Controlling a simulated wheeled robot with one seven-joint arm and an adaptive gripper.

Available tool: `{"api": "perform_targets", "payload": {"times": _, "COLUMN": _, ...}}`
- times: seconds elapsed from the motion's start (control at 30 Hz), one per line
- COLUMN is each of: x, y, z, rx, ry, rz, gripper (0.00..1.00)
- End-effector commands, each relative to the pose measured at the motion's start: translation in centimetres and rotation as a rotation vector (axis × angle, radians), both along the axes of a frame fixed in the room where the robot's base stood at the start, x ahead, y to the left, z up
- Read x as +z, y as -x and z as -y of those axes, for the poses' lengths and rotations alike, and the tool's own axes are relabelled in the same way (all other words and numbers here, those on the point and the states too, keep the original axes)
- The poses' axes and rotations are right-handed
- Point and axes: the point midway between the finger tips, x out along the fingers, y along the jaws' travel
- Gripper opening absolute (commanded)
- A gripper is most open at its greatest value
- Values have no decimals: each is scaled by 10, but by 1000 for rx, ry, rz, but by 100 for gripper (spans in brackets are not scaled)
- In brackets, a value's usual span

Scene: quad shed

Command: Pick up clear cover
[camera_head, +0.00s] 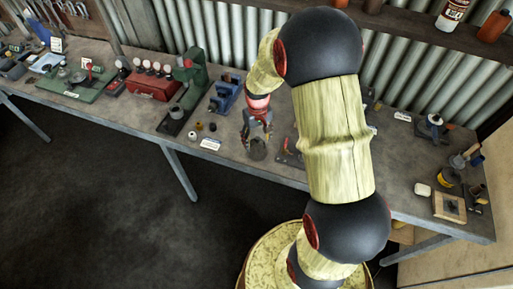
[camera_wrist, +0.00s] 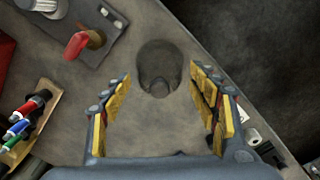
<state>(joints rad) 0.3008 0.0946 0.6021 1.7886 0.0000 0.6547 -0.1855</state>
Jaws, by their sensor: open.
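The clear cover appears to be a smoky grey, rounded, dome-like piece (camera_wrist: 158,68) on the grey workbench, ahead of and between my fingers in the wrist view. In the head view it shows as a grey oval (camera_head: 258,149) just below my gripper (camera_head: 256,133), near the bench's front edge. My gripper is open and empty, pointing down. In the wrist view its yellow-padded fingers (camera_wrist: 160,80) stand wide apart on either side of the cover's near end. I see no contact with it. My arm hides part of the bench to the right.
A grey plate with a red lever (camera_wrist: 76,45) and a tray of coloured markers (camera_wrist: 25,125) lie left in the wrist view. In the head view, a white label (camera_head: 210,144), a blue device (camera_head: 226,92) and a green press (camera_head: 191,88) stand left. The bench edge drops to open floor.

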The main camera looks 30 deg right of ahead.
Motion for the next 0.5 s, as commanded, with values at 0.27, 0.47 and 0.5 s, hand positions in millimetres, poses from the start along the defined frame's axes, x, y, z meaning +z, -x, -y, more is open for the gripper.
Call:
{"api": "perform_targets", "payload": {"times": 0.27, "x": -39, "y": -3, "z": 0, "rx": 0, "ry": -1, "rz": -3, "gripper": 60}}
{"api": "perform_targets", "payload": {"times": 0.47, "x": -42, "y": -3, "z": 0, "rx": 0, "ry": 0, "rz": -1, "gripper": 60}}
{"api": "perform_targets", "payload": {"times": 0.5, "x": -42, "y": -3, "z": 0, "rx": 0, "ry": 0, "rz": -1, "gripper": 60}}
